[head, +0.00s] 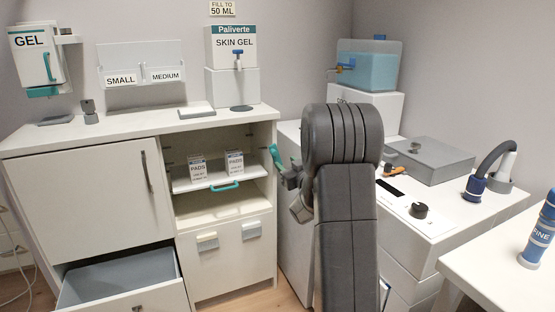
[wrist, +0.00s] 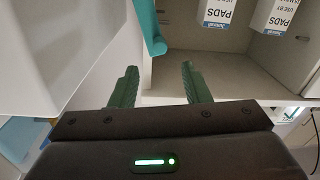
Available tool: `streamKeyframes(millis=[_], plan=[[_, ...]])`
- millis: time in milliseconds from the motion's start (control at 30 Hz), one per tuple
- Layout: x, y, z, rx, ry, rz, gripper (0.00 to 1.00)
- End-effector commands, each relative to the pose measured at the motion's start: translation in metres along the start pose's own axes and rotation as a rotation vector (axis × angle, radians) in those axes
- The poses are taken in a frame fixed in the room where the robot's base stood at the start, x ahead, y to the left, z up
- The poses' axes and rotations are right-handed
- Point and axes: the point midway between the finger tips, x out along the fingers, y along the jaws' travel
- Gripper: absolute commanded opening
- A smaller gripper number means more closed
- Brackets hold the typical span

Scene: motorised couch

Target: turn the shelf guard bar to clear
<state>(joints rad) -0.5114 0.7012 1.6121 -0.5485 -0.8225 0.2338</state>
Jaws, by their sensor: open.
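The guard bar is a teal bar (wrist: 151,28) at the top of the wrist view, close to the shelf opening. It runs down from the top edge and ends in a rounded tip. In the head view a slanted teal piece (head: 276,157) beside the cabinet's right edge looks like the same bar. My gripper (wrist: 160,86) is open, with its two dark green fingers apart and nothing between them. The bar's tip lies ahead of the gap, apart from the fingers. In the head view my arm hides part of this area.
Two PADS boxes (head: 197,169) stand on the shelf, with a teal handle (head: 224,187) at its front. An open drawer (head: 118,280) juts out at lower left. A white unit with a grey box (head: 430,160) stands at right. A white surface (wrist: 65,45) is close at left in the wrist view.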

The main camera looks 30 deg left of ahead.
Motion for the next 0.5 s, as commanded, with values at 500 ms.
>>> streamKeyframes(millis=[500], plan=[[0.076, 0.000, 0.001, -0.001, -0.001, 0.000, 0.43]])
